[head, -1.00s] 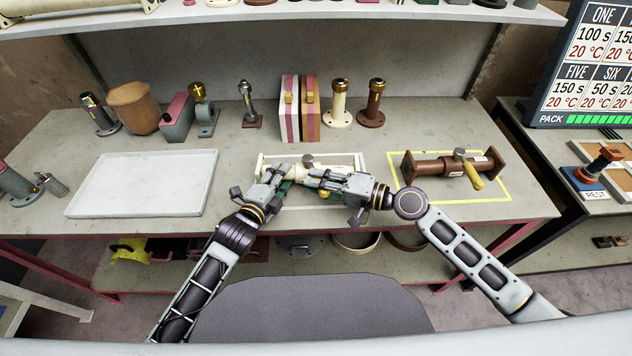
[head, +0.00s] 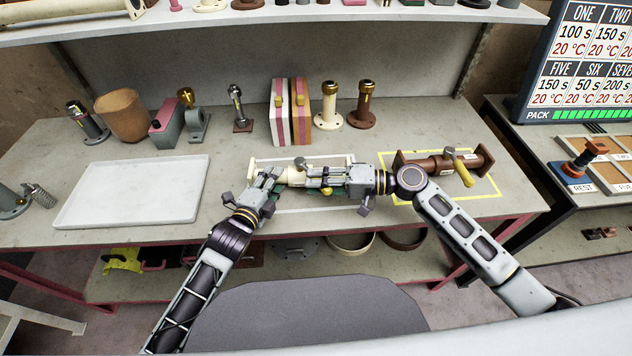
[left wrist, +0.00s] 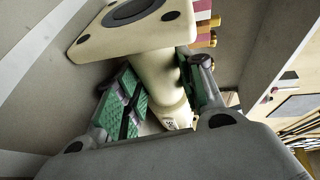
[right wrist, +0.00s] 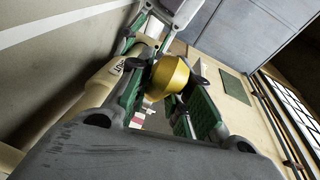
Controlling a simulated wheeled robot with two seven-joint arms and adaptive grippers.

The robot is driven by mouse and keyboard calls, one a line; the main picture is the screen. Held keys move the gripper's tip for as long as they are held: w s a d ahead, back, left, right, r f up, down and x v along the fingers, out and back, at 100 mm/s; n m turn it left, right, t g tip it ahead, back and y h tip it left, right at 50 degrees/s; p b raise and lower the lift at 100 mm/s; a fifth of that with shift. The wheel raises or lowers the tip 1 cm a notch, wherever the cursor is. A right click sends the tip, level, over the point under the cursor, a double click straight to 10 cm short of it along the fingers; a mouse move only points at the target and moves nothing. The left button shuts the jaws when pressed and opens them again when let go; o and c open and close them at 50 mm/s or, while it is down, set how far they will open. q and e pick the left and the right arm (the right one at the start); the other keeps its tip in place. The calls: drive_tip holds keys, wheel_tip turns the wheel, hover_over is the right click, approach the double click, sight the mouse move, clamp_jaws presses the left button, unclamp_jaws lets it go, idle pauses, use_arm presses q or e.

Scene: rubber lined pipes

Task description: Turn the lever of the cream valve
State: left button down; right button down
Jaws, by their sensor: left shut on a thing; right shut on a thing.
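The cream valve (head: 293,178) lies on the bench inside a white outline, with a dark knob (head: 300,163) on top. My left gripper (head: 275,179) is shut on its pipe near the left flange. In the left wrist view the cream pipe (left wrist: 160,75) runs between the green pads, below the square flange (left wrist: 130,28). My right gripper (head: 322,181) is shut on the valve's lever, at the right half of the valve. The lever's yellow end (right wrist: 168,75) sits between the green pads in the right wrist view. My grippers hide much of the valve.
A brown valve (head: 440,165) with a yellow lever lies in a yellow outline close to my right wrist. An empty white tray (head: 130,190) is at the left. Fittings and a striped pink-and-cream block (head: 281,112) stand along the back.

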drive_tip(key=shift+w+d+f, duration=0.15)
drive_tip(key=shift+w+d, duration=0.1)
drive_tip(key=c, duration=1.4)
unclamp_jaws()
drive_tip(key=shift+o, duration=0.5)
drive_tip(key=shift+s+a, duration=0.1)
drive_tip(key=v, duration=1.2)
